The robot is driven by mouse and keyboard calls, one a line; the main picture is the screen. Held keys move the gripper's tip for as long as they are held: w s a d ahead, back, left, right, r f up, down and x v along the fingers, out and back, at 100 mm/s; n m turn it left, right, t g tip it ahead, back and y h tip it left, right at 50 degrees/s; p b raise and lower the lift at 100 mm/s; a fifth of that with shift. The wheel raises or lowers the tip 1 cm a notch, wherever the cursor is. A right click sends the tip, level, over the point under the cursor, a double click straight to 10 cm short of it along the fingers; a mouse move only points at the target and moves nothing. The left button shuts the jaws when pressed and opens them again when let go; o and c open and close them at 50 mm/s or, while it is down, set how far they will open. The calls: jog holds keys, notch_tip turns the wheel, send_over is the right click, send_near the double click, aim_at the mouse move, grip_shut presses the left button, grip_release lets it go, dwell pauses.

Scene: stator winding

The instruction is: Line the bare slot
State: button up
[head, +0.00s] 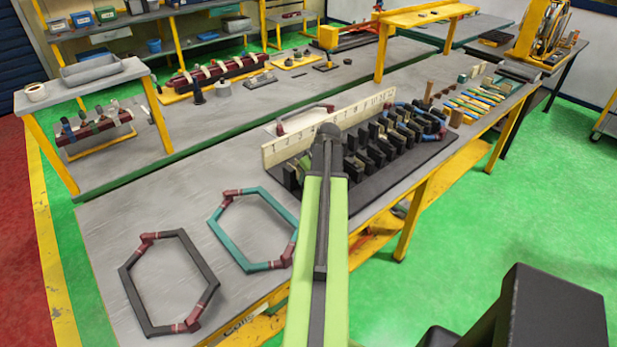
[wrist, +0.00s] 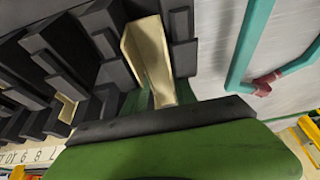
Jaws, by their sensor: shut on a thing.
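The black stator core with its rows of teeth (head: 387,142) stands on a dark base on the workbench. Its black teeth (wrist: 95,45) fill the upper left of the wrist view. My gripper (wrist: 160,98) is shut on a cream folded slot liner (wrist: 148,55). The liner is among the black teeth; how deep it sits in a slot cannot be told. Another cream liner (wrist: 66,108) shows between teeth further left.
A cream numbered strip (head: 290,147) stands along the core's far side. A grey coil (head: 127,285) and a teal coil (head: 215,239) lie on the bench at left; the teal one (wrist: 246,42) is also right of my gripper. Coloured sticks (head: 480,102) lie beyond the core.

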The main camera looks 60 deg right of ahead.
jog(key=shift+f, duration=0.1)
jog(key=o, duration=1.1)
jog(key=shift+c, duration=0.2)
jog(key=shift+r+p, duration=0.85)
notch_tip(320, 180, up, 7)
jog(key=p, duration=0.7)
jog(key=shift+r, duration=0.2)
